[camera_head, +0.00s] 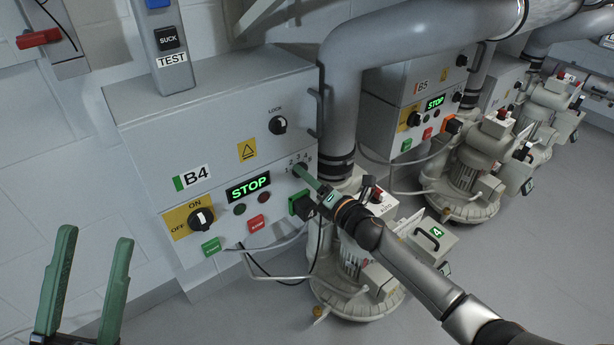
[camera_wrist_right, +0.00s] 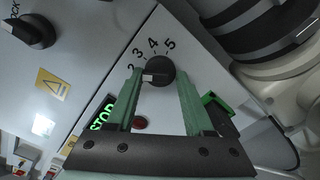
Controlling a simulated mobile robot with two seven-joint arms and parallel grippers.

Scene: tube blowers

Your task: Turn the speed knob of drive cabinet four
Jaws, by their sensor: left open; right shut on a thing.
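Drive cabinet B4 (camera_head: 225,145) is a grey wall box with a lit STOP display (camera_head: 248,188). Its black speed knob (camera_head: 300,170) sits at the right of the front panel, and also shows in the right wrist view (camera_wrist_right: 160,71). Digits 2 to 5 show around it; its white mark faces left, by the left finger. My right gripper (camera_head: 304,174) reaches in from the lower right, its green fingers (camera_wrist_right: 160,84) on both sides of the knob, shut on it. My left gripper (camera_head: 96,236) is open and empty at lower left, apart from the cabinet.
An ON/OFF switch (camera_head: 201,218), green button (camera_head: 211,246), red button (camera_head: 255,223) and lock knob (camera_head: 278,125) share the panel. A green plug (camera_head: 299,206) sits just below the speed knob. A thick grey pipe (camera_head: 340,100) and blower stand right. Cabinet B5 (camera_head: 392,100) is beyond.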

